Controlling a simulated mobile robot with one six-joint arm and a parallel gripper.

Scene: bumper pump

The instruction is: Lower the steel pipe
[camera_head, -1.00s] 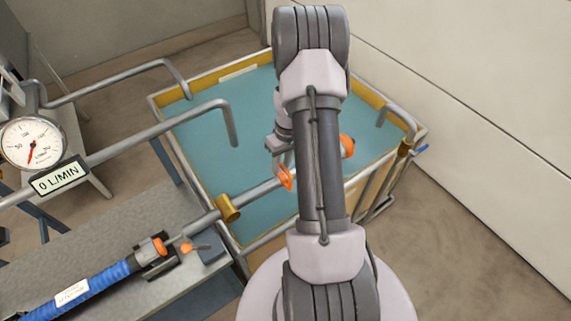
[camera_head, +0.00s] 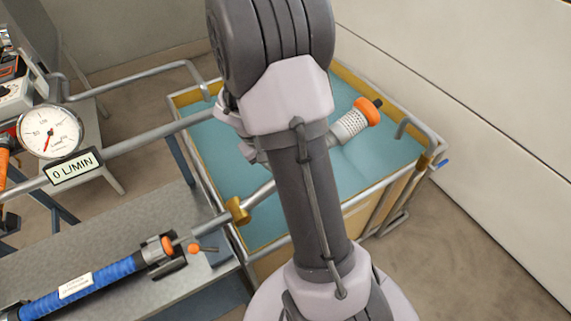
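The steel pipe (camera_head: 262,193) runs from a brass joint (camera_head: 237,210) at the tank's near left edge out over the water. It slants up to the right in the picture, at an angle to the short pipe left of the joint. My arm hides its middle. Its far end carries a perforated strainer (camera_head: 350,126) with an orange end (camera_head: 367,111), which shows over the water. Part of my wrist shows left of the arm, close to the pipe. My gripper's fingers are hidden behind the arm, so I cannot tell whether they hold the pipe.
The tank (camera_head: 378,95) holds blue-green water. A gauge (camera_head: 50,131) and a "0 L/MIN" sign (camera_head: 74,167) are at left. A blue hose (camera_head: 100,279) lies on the grey bench (camera_head: 110,220). A fixed pipe (camera_head: 160,133) reaches over the tank. A wall stands at right.

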